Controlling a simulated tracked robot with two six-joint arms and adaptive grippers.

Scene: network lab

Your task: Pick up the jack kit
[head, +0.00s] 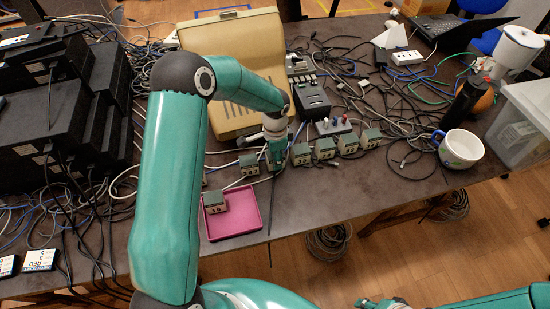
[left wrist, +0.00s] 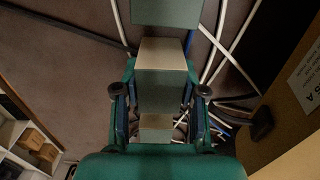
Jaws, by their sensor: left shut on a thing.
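The jack kits look like small grey-green boxes with pale tops. Several stand in a row on the dark table, one (head: 325,149) right of my left gripper and one (head: 248,165) left of it. Another box (head: 215,204) sits in a pink tray (head: 236,232). My left gripper (head: 275,158) points down into the row and is shut on a jack kit (left wrist: 161,88), which shows between the fingers in the left wrist view. In the head view the gripper mostly hides that kit; I cannot tell if it touches the table. My right gripper (head: 382,303) is low at the bottom edge, away from the table.
A beige case (head: 232,70) stands behind the row. Stacked black devices (head: 60,110) fill the left side. Loose cables cover much of the table. A white mug (head: 461,149) and a clear bin (head: 520,130) are at the right. The front strip right of the tray is mostly clear.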

